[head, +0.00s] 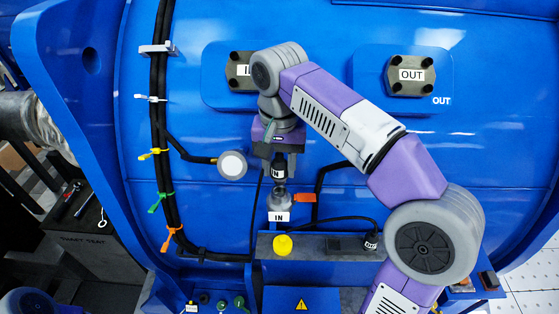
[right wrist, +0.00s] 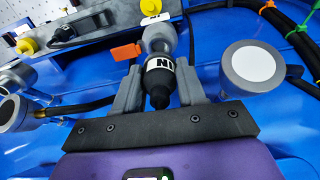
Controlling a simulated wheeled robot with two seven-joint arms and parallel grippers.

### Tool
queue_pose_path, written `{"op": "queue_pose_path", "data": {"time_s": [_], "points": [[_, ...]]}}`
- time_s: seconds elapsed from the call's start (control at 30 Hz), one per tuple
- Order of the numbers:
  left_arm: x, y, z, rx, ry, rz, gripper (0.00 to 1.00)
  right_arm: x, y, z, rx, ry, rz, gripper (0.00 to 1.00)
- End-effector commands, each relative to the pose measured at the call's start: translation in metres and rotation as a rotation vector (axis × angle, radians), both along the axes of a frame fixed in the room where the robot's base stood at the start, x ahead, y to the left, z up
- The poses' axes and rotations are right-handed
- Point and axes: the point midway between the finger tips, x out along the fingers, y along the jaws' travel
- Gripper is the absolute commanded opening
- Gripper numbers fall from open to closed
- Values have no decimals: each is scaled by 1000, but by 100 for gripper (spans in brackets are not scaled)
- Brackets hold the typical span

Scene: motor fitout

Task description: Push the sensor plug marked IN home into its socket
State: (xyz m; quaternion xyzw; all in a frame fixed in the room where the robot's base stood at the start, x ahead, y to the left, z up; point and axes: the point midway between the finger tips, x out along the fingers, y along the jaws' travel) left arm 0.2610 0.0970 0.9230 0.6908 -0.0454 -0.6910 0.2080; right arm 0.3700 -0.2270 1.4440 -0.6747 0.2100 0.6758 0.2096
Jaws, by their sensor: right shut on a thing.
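My right gripper (head: 279,152) is shut on the black sensor plug (head: 278,170), which has a white band marked IN. In the right wrist view the gripper (right wrist: 159,92) has one grey finger on each side of the plug (right wrist: 160,78). The grey socket (head: 279,200) is straight below the plug in the head view, with a white IN label (head: 279,217) under it. In the right wrist view the plug's front end is lined up with the socket (right wrist: 158,38) and meets or nearly meets it; I cannot tell how deep it sits. My left gripper is not in view.
An orange tag (head: 305,197) hangs right beside the socket. A round white-faced part (head: 232,165) is to the left. Below is a ledge (head: 312,255) with a yellow cap (head: 282,245) and another black plug (head: 371,243). Black cables (head: 161,110) run down the left.

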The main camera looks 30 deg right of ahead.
Motion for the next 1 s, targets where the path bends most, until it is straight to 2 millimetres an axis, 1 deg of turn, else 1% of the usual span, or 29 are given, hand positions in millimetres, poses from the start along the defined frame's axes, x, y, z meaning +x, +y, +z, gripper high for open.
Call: {"op": "queue_pose_path", "data": {"time_s": [0.03,0.23,0.77,1.0], "points": [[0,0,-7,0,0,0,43,0,0,-8,1,-1,0,9],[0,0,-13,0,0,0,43,0,0,-17,0,-1,0,9],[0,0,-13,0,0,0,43,0,0,-17,0,-1,0,9],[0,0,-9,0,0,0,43,0,0,-16,0,-1,0,9]]}}
